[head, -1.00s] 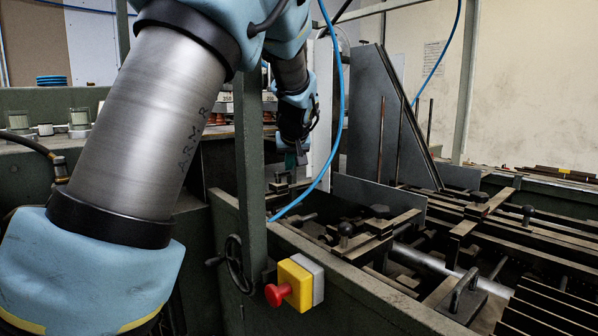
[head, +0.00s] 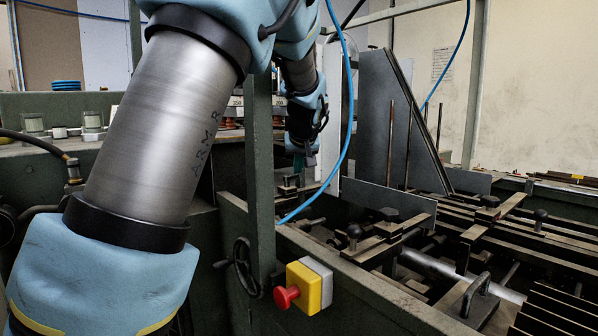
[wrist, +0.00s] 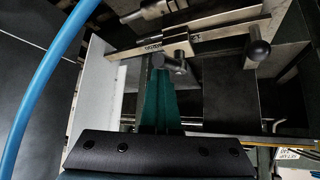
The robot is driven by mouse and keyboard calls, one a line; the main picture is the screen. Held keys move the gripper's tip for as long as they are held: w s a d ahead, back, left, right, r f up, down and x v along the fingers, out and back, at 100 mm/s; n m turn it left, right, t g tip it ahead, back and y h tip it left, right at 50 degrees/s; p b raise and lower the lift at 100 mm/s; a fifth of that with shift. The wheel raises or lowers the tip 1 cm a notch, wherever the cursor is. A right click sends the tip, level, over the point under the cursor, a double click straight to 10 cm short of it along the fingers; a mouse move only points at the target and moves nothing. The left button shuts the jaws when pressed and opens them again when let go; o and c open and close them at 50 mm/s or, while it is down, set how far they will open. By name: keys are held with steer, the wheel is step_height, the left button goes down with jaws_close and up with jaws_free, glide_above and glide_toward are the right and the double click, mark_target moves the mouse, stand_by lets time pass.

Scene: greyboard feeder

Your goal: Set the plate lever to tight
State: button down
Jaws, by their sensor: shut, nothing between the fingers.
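My gripper (wrist: 162,85) is shut, its green fingers pointing up the wrist view with nothing between them. The fingertips are just below a short metal peg (wrist: 170,63) on a flat steel bar; I cannot tell whether they touch it. The bar carries small dark lettering, too small to read surely. A lever with a black ball knob (wrist: 258,50) is at the right end of this bar, apart from the fingers. I cannot tell for certain which part is the plate lever or its setting. In the head view my gripper (head: 303,160) is small, above dark metal parts behind the green post.
A blue hose (head: 345,120) hangs in front of the work area and crosses the left of the wrist view. A green post (head: 259,170) stands near my arm. A red stop button on a yellow box (head: 306,286) and a handwheel (head: 245,267) are on the machine's side.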

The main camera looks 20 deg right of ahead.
steer(key=b+v, duration=0.1)
steer(key=v, duration=0.9)
steer(key=shift+b, duration=0.4)
